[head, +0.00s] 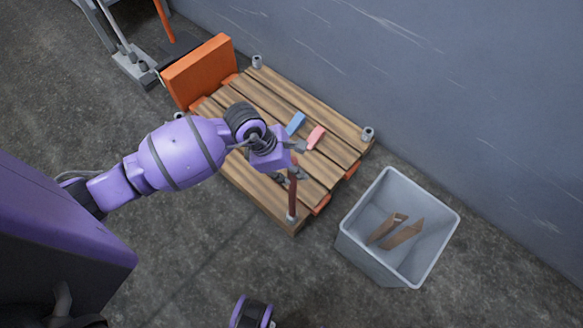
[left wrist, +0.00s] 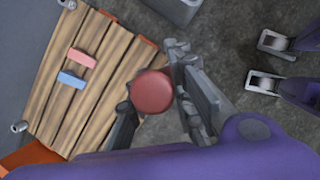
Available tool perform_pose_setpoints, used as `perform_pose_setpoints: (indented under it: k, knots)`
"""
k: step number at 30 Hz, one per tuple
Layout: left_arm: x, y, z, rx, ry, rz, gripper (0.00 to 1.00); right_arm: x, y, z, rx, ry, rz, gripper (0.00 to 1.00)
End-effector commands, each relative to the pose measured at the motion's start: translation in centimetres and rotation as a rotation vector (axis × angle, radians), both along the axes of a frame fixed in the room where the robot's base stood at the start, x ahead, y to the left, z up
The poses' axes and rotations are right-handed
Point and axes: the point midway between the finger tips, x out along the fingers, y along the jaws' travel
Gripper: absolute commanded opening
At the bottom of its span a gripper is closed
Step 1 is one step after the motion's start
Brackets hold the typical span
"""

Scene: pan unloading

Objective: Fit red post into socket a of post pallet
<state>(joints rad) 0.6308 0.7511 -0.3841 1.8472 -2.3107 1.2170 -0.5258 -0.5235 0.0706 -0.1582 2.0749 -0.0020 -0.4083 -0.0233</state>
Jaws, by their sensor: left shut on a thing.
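The red post (head: 292,197) stands near upright at the near right corner of the wooden post pallet (head: 262,208). My left gripper (head: 291,170) is shut on its upper part. In the left wrist view the round red top (left wrist: 152,88) shows between the fingers (left wrist: 158,100). A grey socket (head: 291,218) shows at the post's lower end; I cannot tell how deep the post sits in it. Other grey sockets stand empty at the back corner (head: 257,62) and right corner (head: 367,133). No socket letters are readable. My right gripper is not in view.
A blue block (head: 296,123) and a pink block (head: 316,137) lie on the planks. An orange panel (head: 200,71) stands at the pallet's left end. A grey bin (head: 352,238) with brown pieces stands to the right. A wall runs behind.

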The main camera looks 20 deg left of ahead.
Motion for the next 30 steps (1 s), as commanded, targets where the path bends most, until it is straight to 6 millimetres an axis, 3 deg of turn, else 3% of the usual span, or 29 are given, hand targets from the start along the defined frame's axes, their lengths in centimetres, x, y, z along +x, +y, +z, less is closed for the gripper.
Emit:
perform_pose_setpoints:
  k: [11, 12, 17, 26, 30]
  knots:
    - [0.09, -0.03, -0.31, -0.001, -0.002, -0.001, 0.0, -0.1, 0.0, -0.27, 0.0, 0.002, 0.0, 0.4]
    - [0.08, -0.03, -0.3, -0.001, -0.002, -0.001, 0.22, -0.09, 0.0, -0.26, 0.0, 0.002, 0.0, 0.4]
    - [0.06, -0.02, -0.32, -0.001, -0.001, 0.0, 0.43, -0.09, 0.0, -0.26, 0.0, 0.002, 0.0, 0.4]
    - [-0.06, 0.06, -0.41, 0.001, 0.001, 0.0, 0.43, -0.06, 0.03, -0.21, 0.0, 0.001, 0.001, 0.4]
    - [-0.14, 0.45, 0.52, 0.002, -0.002, 0.0, 0.43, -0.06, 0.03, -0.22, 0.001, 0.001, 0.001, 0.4]
